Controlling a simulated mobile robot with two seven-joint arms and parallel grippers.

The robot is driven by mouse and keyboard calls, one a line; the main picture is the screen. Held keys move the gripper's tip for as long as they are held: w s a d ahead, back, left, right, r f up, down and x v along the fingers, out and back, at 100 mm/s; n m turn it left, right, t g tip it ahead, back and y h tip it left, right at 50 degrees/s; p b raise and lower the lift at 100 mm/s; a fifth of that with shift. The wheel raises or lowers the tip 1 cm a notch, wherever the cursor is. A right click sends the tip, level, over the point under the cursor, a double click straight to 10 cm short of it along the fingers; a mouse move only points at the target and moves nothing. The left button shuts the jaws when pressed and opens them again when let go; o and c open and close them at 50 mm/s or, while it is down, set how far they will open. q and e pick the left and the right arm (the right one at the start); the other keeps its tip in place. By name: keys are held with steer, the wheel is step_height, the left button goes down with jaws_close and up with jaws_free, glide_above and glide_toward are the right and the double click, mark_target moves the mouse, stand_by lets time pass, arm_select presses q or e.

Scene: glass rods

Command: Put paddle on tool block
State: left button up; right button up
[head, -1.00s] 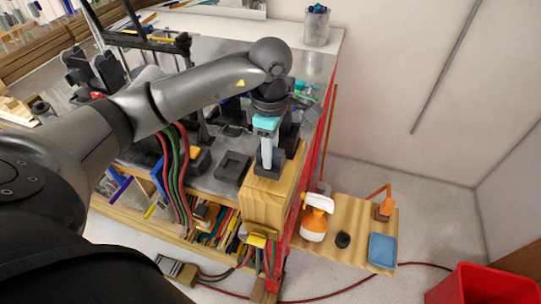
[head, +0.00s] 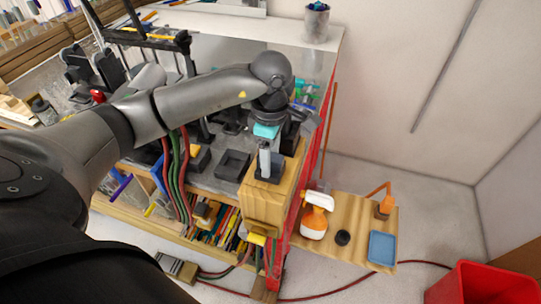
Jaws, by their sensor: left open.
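The tool block appears to be the wooden block (head: 258,208) at the right end of the workbench. A small dark square fitting (head: 277,170) sits on its top. My left gripper (head: 265,150) is over this block, pointing down, open, and its fingers are partly hidden. A teal piece (head: 266,131) with a pale upright shaft (head: 264,160) below it shows at the gripper, its lower end at the dark fitting. I cannot tell whether these are the paddle or gripper parts, nor whether the shaft touches the block. No other paddle is clear. My right gripper is out of view.
A dark square tray (head: 233,165) lies left of the block. Red and green hoses (head: 180,180) hang at the bench front. A low wooden shelf at right holds an orange spray bottle (head: 314,222) and a blue tray (head: 382,247). A red bin (head: 475,290) stands lower right.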

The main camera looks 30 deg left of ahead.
arm_select(q)
steer(key=shift+r, duration=0.15)
steer(key=shift+r, duration=0.35)
step_height(320, 180, up, 11)
steer(key=b, duration=0.1)
steer(key=shift+r, duration=0.2)
stand_by(0.4)
